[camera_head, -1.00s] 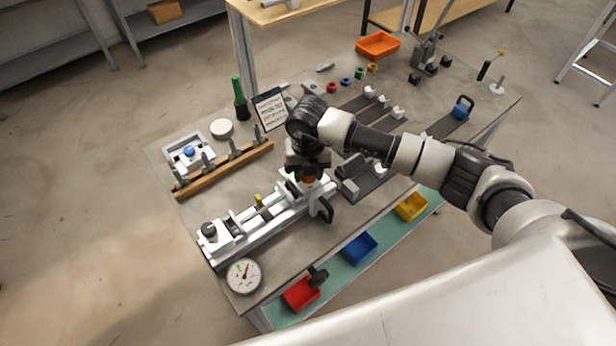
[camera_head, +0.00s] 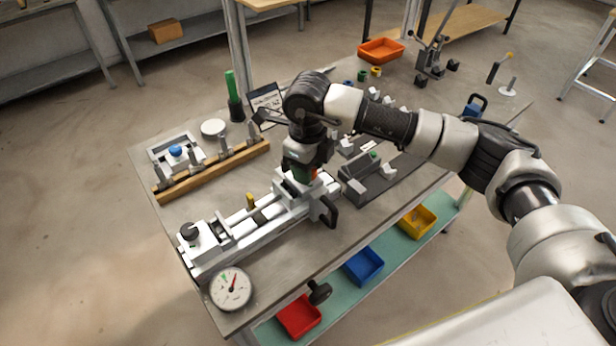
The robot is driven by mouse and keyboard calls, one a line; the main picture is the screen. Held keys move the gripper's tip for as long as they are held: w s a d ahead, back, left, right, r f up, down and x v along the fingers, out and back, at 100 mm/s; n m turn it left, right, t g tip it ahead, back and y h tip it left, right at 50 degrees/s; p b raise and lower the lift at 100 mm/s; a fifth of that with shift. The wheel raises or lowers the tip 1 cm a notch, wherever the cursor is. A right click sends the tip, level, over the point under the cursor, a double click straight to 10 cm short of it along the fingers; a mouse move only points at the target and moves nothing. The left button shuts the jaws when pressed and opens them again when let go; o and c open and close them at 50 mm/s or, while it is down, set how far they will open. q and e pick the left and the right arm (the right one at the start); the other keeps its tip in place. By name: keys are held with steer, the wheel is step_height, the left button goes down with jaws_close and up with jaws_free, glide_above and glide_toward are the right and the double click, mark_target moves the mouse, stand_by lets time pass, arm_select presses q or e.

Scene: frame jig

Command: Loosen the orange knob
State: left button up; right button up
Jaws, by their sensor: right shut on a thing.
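The orange knob (camera_head: 313,174) sits on top of the right end of the white frame jig (camera_head: 240,238). Only a small patch of its orange side shows under my gripper. My right gripper (camera_head: 304,172) points down over the knob and is shut on it. The fingers hide most of the knob. The jig lies along the front of the metal table, with a dark knob (camera_head: 188,231) at its left end and a black handle (camera_head: 328,209) at its right end. My left gripper is not in view.
A dial gauge (camera_head: 230,288) lies at the table's front left corner. A wooden rack (camera_head: 212,171) with upright clamps stands behind the jig. Dark grey blocks (camera_head: 368,180) stand close to the right of my gripper. Red, blue and yellow bins (camera_head: 364,266) are on the lower shelf.

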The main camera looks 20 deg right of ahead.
steer(key=n+b, duration=0.2)
steer(key=shift+n+b, duration=0.7)
steer(key=shift+n, duration=0.1)
steer(key=shift+r, duration=0.1)
steer(key=o, duration=0.9)
step_height(320, 180, up, 11)
steer(key=shift+f+b, duration=0.15)
steer(key=shift+b, duration=0.6)
